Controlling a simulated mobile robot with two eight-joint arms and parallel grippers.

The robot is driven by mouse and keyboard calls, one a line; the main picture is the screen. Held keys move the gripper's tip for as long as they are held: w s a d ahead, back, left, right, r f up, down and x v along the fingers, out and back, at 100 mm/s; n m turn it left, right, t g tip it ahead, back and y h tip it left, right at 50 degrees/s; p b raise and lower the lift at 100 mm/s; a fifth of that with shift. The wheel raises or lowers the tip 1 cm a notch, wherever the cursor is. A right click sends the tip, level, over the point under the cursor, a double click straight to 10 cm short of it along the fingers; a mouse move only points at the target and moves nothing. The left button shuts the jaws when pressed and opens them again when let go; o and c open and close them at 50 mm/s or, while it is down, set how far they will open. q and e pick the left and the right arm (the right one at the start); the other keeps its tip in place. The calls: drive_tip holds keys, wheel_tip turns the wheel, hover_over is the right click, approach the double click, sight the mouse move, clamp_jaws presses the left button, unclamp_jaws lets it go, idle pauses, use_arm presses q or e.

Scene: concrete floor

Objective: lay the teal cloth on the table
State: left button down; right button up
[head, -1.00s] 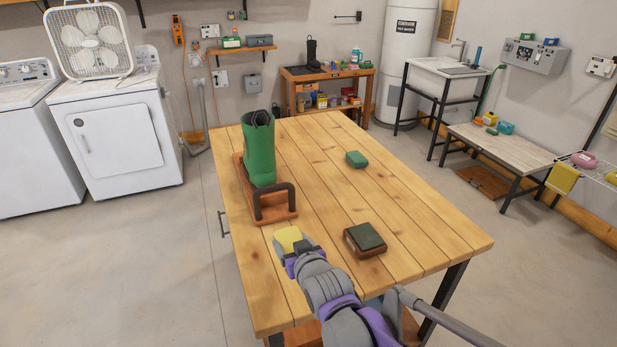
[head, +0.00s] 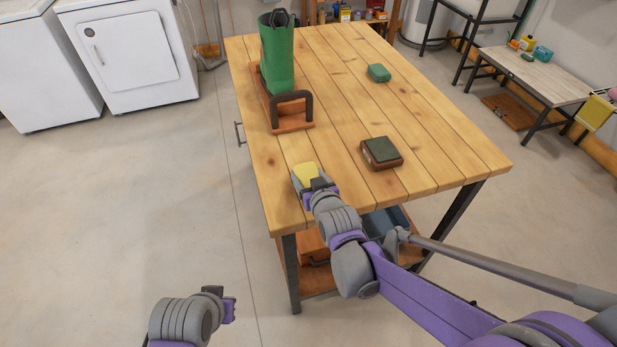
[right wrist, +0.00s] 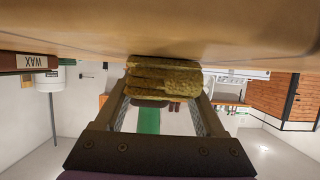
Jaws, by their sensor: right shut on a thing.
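My right gripper (head: 307,178) is shut on a yellow sponge-like block (head: 304,173) at the near left part of the wooden table (head: 345,110). In the right wrist view the block (right wrist: 165,80) looks layered and rough between the fingers, close to the tabletop. My left gripper (head: 229,306) is low over the floor, left of the table; its fingers are too small to judge. I see no clear teal cloth. A small teal-green block (head: 379,73) lies on the table's far right part; I cannot tell if it is folded cloth.
A brown box with a dark green top (head: 382,152) lies right of my right gripper. The table's middle is clear.

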drive_tip(key=o, duration=1.3)
drive_tip(key=shift+r, duration=0.1)
drive_tip(key=p+v, duration=0.1)
drive_tip(key=v, duration=1.1)
drive_tip(key=s+d+f+m+g+h, duration=0.1)
drive_tip(key=s+d+f+g, duration=0.1)
drive_tip(key=s+d, duration=0.3)
drive_tip(key=s+d+f+m+g+h, duration=0.1)
drive_tip(key=s+d+f+g, duration=0.2)
drive_tip(key=s+d, duration=0.2)
drive_tip(key=s+d+f+m+g+h, duration=0.1)
drive_tip(key=s+d+f+g+h, duration=0.1)
drive_tip(key=s+d, duration=0.3)
drive_tip(key=shift+s+d+f+m+g, duration=0.15)
drive_tip(key=shift+s+f+g, duration=0.15)
drive_tip(key=shift+s, duration=0.8)
drive_tip(key=shift+s+a+f+m+g, duration=0.15)
drive_tip(key=shift+s+f+g, duration=0.1)
drive_tip(key=shift+s, duration=0.9)
drive_tip(key=shift+d, duration=0.1)
